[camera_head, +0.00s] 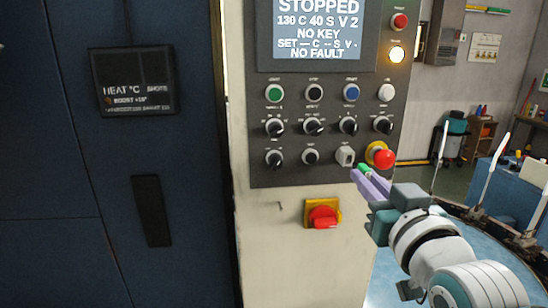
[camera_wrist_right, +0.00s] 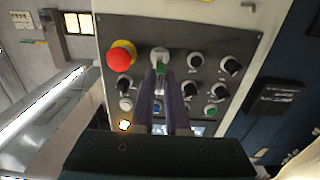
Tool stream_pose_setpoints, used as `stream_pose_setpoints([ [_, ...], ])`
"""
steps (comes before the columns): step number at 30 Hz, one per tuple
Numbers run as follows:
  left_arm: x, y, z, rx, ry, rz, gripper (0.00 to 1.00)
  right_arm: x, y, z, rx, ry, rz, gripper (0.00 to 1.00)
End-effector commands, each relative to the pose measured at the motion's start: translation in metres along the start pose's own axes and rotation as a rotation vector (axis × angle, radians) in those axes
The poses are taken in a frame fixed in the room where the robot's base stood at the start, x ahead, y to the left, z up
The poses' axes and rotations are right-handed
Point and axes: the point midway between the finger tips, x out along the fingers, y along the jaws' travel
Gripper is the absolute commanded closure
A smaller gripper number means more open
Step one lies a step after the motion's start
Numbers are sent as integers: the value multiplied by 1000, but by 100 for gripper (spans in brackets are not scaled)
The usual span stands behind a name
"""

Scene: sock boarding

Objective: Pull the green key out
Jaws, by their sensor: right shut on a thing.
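The green key (camera_head: 365,169) is between the fingertips of my right gripper (camera_head: 361,175), which is shut on it. In the right wrist view the green key (camera_wrist_right: 161,69) shows as a small green piece between the tips of the right gripper (camera_wrist_right: 162,76). The grey key switch (camera_head: 345,156) is on the control panel, just left of the red emergency button. In the head view the key appears off to the right of the switch, in front of the panel. The panel screen (camera_head: 317,30) reads "STOPPED" and "NO KEY". My left gripper is not in view.
The red mushroom button (camera_head: 383,158) on its yellow ring is close beside my right gripper. Several knobs and buttons cover the panel (camera_head: 262,180). A red rotary switch (camera_head: 322,216) on a yellow plate is below. White upright forms (camera_head: 488,170) stand at the right.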

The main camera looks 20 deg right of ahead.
Motion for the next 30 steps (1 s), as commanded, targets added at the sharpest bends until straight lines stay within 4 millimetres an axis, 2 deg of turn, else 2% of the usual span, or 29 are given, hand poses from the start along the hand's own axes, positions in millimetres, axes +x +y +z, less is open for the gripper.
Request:
stream_pose_setpoints([
  [8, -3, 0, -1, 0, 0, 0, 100, -3, 0, -1, 0, -1, 0, 100],
  [30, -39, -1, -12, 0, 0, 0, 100, -84, 0, -1, 0, -3, 0, 100],
])
